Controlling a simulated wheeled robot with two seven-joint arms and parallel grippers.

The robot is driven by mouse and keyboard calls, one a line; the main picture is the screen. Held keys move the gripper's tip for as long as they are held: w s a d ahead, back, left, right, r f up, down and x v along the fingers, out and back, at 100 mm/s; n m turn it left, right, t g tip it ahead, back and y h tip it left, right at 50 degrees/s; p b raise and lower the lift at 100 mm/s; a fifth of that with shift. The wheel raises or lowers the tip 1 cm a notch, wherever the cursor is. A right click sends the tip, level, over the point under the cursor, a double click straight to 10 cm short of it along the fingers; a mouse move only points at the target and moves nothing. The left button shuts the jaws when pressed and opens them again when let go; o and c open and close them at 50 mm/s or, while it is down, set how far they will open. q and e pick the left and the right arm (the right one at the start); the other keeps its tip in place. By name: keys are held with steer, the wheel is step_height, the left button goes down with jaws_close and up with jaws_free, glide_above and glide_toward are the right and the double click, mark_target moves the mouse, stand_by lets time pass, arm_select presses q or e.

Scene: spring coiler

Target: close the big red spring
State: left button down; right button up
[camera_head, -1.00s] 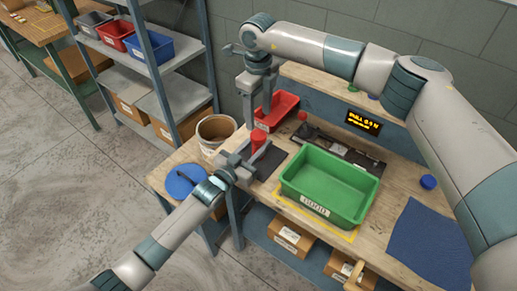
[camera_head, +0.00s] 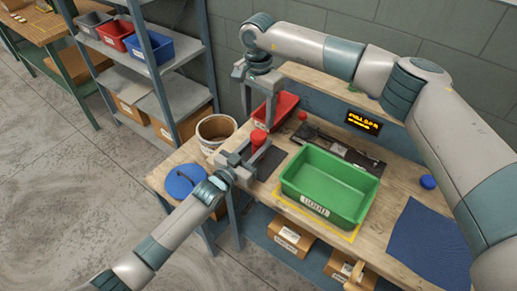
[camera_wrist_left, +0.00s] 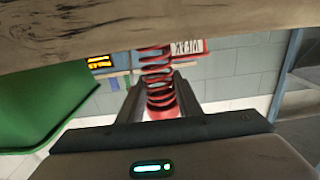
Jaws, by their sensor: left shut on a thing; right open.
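The big red spring (camera_wrist_left: 157,75) shows as red coils in the left wrist view, between the two fingers of my left gripper (camera_wrist_left: 157,98). In the head view its red top (camera_head: 258,140) stands up at the left gripper (camera_head: 250,158), which is shut on it over the left part of the bench. The coils show gaps between them. My right gripper (camera_head: 258,103) is open and empty, fingers pointing down, above the red top and in front of the red bin. The spring's lower part is hidden in the head view.
A green tray (camera_head: 318,212) stands right of the left gripper on the wooden bench (camera_head: 402,195). A red bin (camera_head: 285,106) and a lit display (camera_head: 362,122) are behind. A bucket (camera_head: 216,129) and a blue disc (camera_head: 184,180) are at left. A blue cloth (camera_head: 428,243) lies at right.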

mark_target(258, 134)
steer(key=n, duration=1.4)
steer(key=shift+f, duration=0.15)
steer(key=shift+f, duration=3.85)
